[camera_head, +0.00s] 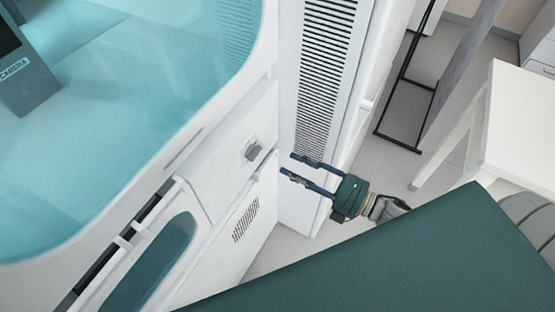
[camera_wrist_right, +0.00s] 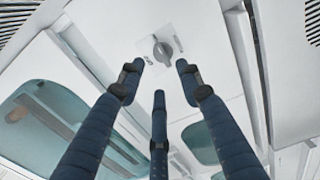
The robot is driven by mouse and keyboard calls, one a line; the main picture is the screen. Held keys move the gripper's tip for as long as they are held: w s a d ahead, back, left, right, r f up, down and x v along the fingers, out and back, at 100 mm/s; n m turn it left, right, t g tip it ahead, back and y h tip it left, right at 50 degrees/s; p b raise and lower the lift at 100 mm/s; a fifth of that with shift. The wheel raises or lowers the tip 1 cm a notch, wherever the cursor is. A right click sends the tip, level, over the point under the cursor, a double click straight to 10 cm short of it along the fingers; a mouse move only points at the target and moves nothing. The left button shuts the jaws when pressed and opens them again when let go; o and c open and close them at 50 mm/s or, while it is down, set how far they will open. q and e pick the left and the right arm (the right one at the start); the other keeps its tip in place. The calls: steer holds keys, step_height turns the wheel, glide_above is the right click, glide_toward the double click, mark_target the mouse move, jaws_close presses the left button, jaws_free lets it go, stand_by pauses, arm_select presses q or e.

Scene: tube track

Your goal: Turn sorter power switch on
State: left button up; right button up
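The sorter power switch (camera_head: 253,151) is a small grey rotary knob on a square plate, set in the white front panel of the sorter (camera_head: 215,150). In the right wrist view the knob (camera_wrist_right: 163,50) shows beyond the fingertips, near the top middle. My right gripper (camera_head: 287,164) is open and empty, with its dark blue fingers spread and pointing at the panel, just right of the knob. In the right wrist view its three fingers (camera_wrist_right: 160,72) stand apart, and none visibly touches the knob. My left gripper is not in view.
A tinted glass window (camera_head: 130,100) covers the sorter's upper part, with a camera box (camera_head: 25,75) behind it. A tall white vented cabinet (camera_head: 325,75) stands right of the panel. A white table (camera_head: 520,125) is at the far right. Grey floor shows between.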

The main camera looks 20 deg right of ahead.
steer(key=shift+v, duration=1.2)
